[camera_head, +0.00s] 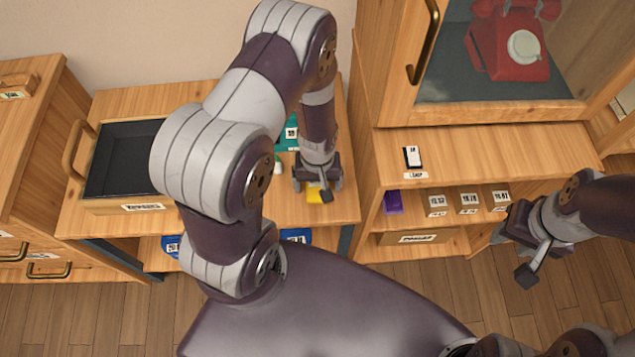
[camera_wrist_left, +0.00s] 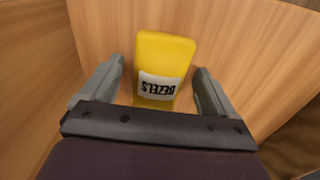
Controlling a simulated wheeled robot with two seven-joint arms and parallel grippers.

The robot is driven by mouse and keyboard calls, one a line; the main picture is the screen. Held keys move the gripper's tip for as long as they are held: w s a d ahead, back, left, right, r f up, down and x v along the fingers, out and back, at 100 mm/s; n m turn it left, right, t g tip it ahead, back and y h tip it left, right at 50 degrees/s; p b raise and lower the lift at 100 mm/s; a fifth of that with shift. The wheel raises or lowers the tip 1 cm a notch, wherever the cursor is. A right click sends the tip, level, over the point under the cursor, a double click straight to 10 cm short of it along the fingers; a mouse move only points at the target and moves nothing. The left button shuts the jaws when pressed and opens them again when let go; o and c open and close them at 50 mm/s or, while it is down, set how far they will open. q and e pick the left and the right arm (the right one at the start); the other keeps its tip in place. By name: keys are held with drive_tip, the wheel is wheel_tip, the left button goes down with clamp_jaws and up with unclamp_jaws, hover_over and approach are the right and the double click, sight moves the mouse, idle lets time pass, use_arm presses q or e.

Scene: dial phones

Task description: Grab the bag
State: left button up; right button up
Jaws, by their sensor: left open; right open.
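A yellow bag-like packet (camera_wrist_left: 165,62) with a white label reading BEZELS stands on the wooden surface in the left wrist view. My left gripper (camera_wrist_left: 160,72) is open, with one finger on each side of the packet and a gap on both sides. In the head view the packet (camera_head: 314,195) shows only as a small yellow patch under my left gripper (camera_head: 318,186), which hides most of it. My right gripper (camera_head: 515,246) is open and empty at the right, over the floor in front of the shelf unit.
A dark open drawer box (camera_head: 120,160) sits left on the table. A teal item (camera_head: 288,138) lies behind my left gripper. At right, a cabinet holds a red dial phone (camera_head: 508,45) behind glass, above a shelf with a purple item (camera_head: 393,202) and labelled boxes (camera_head: 469,203).

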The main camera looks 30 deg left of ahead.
use_arm(q)
drive_tip(key=shift+f, duration=0.15)
drive_tip(key=c, duration=1.2)
